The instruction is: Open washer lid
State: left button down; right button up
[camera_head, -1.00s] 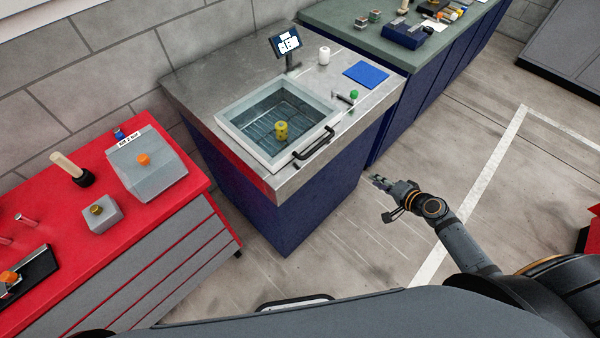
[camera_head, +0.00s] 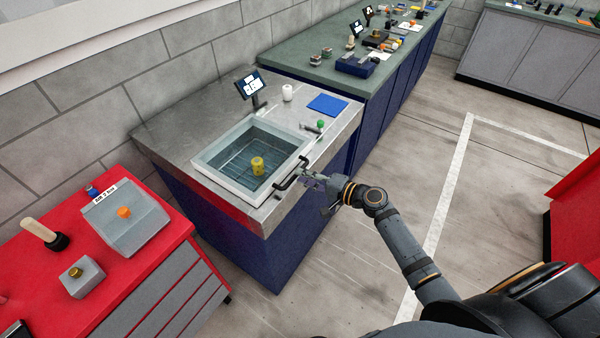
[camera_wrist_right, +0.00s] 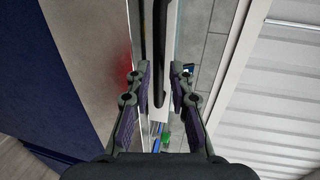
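The washer is a steel-topped blue cabinet (camera_head: 165,140) with a pale-framed, see-through lid (camera_head: 215,178) lying flat on its top. A yellow spool (camera_head: 258,166) shows inside, through the lid. A black bar handle (camera_head: 290,178) is on the lid's front right edge. My left gripper is not in view.
A small screen (camera_head: 250,86), a white cylinder (camera_head: 287,92), a blue pad (camera_head: 327,105) and a green-topped part (camera_head: 320,125) stand on the steel top. A red cabinet (camera_head: 160,255) is at left, a green bench (camera_head: 300,65) behind.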

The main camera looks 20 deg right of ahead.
jog(key=shift+x, duration=1.1)
jog(key=shift+d, duration=0.1)
grip_shut()
